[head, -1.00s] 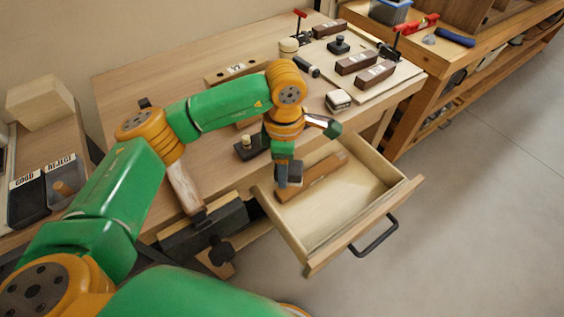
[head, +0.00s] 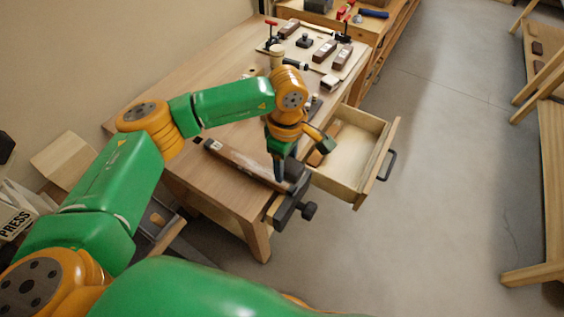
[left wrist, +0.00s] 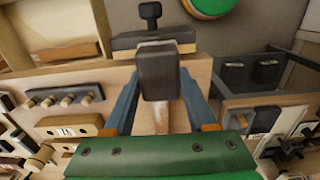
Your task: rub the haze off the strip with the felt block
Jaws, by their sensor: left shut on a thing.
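My left gripper (head: 282,177) is shut on the dark grey felt block (left wrist: 157,72), which sits between its blue fingers in the left wrist view. In the head view the gripper is low over the near end of the long strip (head: 240,163), beside the dark vise (head: 290,206) at the bench's front edge. The strip lies on the bench and runs back left from the vise; it also shows below the block in the left wrist view (left wrist: 162,116). The block hides part of it. I cannot tell whether block and strip touch, nor see the haze clearly. My right gripper is not in view.
An open drawer (head: 352,185) with a wooden piece (head: 324,146) in it juts out right of the vise. Several planes, clamps and blocks stand at the bench's far end. Bins with dark walls (left wrist: 265,98) show at right in the left wrist view.

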